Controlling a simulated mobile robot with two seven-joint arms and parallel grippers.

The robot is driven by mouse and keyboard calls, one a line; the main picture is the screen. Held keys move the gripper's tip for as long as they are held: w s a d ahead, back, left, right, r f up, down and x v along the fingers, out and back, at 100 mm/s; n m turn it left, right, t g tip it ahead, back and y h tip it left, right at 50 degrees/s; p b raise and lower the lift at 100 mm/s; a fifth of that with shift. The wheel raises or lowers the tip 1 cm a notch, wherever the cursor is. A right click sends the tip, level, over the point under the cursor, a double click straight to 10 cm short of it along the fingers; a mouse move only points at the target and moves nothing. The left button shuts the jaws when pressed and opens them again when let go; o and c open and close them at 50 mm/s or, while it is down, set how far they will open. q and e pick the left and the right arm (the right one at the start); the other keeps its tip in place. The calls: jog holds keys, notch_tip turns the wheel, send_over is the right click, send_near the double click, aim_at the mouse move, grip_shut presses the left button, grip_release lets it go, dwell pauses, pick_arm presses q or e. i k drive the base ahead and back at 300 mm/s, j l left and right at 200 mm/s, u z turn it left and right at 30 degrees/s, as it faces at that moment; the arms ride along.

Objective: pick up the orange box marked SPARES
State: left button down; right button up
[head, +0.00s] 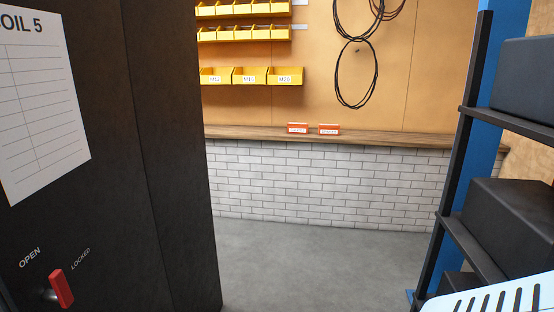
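Two small orange boxes sit side by side on a wooden ledge at the far wall. The left orange box (298,128) and the right orange box (329,130) each carry a white label. The lettering is too small to read surely, so I cannot tell which one is marked SPARES. A narrow gap separates them. The wooden ledge (400,139) runs along the top of a white brick wall.
A dark cabinet (175,150) with a red handle (62,288) fills the left side. A blue and black rack (460,160) holding dark boxes stands at right. Between them grey floor (320,265) is clear up to the brick wall (320,185). Yellow bins (250,76) and black cables (356,75) hang above.

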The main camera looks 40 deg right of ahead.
aim_at(327, 129)
jog(key=i+l+z, duration=0.5)
jog(key=l, duration=0.15)
jog(key=i+l+z, duration=0.95)
jog(key=i+j+z, duration=0.15)
jog(key=i, duration=1.3)
jog(key=i+z, duration=0.35)
jog(key=i, duration=0.3)
jog(key=i+z, duration=0.3)
jog(key=i, duration=0.3)
jog(key=i+l, duration=0.2)
jog(key=i, duration=0.3)
jog(key=i+l, duration=0.2)
jog(key=i, duration=0.3)
jog(key=i+l, duration=0.2)
jog(key=i, duration=0.3)
